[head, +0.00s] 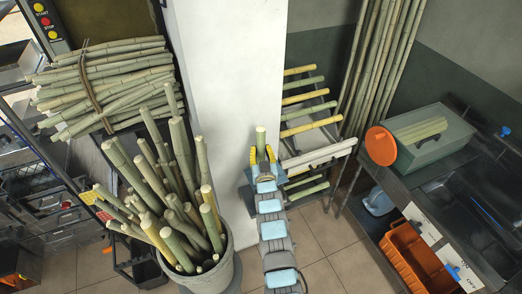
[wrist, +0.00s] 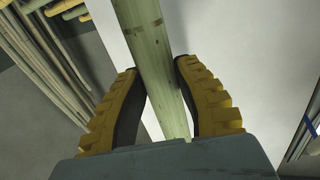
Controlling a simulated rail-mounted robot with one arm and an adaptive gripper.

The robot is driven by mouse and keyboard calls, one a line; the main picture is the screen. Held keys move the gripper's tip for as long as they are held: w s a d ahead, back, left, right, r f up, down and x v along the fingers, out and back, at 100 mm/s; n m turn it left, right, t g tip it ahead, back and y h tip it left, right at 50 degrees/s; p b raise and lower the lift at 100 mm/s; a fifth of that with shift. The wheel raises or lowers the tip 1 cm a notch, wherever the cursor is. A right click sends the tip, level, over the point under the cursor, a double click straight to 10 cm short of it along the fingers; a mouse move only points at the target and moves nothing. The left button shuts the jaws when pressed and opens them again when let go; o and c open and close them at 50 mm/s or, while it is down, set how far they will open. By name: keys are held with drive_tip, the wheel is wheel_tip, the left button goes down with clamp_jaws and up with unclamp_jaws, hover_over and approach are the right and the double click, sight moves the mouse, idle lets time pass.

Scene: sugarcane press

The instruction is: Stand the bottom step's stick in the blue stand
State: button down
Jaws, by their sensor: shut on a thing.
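My gripper (head: 264,155) is shut on a pale green stick (head: 261,138), in front of the white pillar. In the wrist view the same stick (wrist: 160,60) runs between the two yellow ribbed fingers (wrist: 163,100). It stands roughly upright in the head view, with its lower part hidden by my gripper. The stepped rack (head: 331,122) is to the right, with yellow and green sticks on its steps. A blue-grey piece (head: 247,198) shows beside and behind my arm. It may be the blue stand, but my arm covers much of it.
A grey pot (head: 232,268) full of upright canes stands at left, below a tied cane bundle (head: 110,85). Tall canes (head: 383,60) lean at the back wall. At right is a dark bench with a green box (head: 430,150), an orange disc (head: 380,146) and an orange crate (head: 415,262).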

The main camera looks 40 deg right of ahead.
idle(0.3)
drive_tip(key=shift+c, duration=0.8)
unclamp_jaws()
drive_tip(key=p+v, duration=0.1)
drive_tip(key=v, duration=0.6)
idle(0.7)
